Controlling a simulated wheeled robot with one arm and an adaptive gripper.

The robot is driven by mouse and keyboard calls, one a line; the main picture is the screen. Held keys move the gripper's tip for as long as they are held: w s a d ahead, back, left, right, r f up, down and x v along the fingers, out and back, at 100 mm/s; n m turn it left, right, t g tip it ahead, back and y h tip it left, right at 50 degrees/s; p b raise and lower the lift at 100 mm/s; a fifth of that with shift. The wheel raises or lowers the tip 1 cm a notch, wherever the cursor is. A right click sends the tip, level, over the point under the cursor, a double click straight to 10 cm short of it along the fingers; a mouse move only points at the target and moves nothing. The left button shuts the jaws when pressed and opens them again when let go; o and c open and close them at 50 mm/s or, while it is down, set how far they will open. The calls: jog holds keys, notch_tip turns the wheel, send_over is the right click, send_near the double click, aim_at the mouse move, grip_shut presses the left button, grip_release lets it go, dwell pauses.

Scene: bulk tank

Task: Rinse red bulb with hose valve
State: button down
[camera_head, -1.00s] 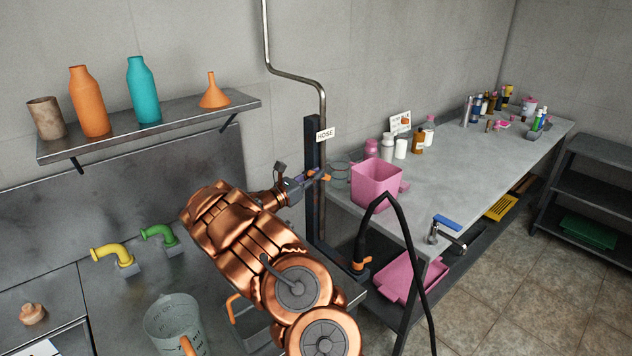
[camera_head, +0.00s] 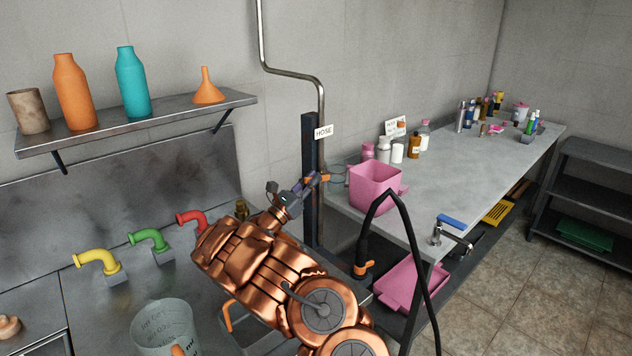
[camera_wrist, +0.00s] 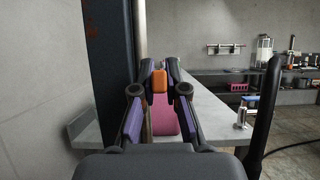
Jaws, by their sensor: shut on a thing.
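The orange valve handle (camera_head: 323,178) sits beside the dark post under the HOSE sign (camera_head: 323,132). My gripper (camera_head: 314,180) reaches the post from the left and is shut on an orange piece (camera_wrist: 160,81), which shows between its fingertips in the wrist view and appears to be this handle. The purple finger pads stand on either side. A black hose (camera_head: 410,225) loops down at the right, with another orange-handled fitting (camera_head: 362,269) low on it. I cannot make out a red bulb; a tan bulb-like object (camera_head: 9,327) lies at the lower left edge.
A clear jug (camera_head: 165,325) is in front. A pink bucket (camera_head: 374,186) stands at the grey counter's near end.

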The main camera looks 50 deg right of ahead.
jog(key=c, duration=1.2)
grip_release()
jog(key=shift+r, duration=0.1)
notch_tip(320, 180, up, 10)
jog(key=shift+f, duration=0.1)
jog(key=shift+c, duration=0.3)
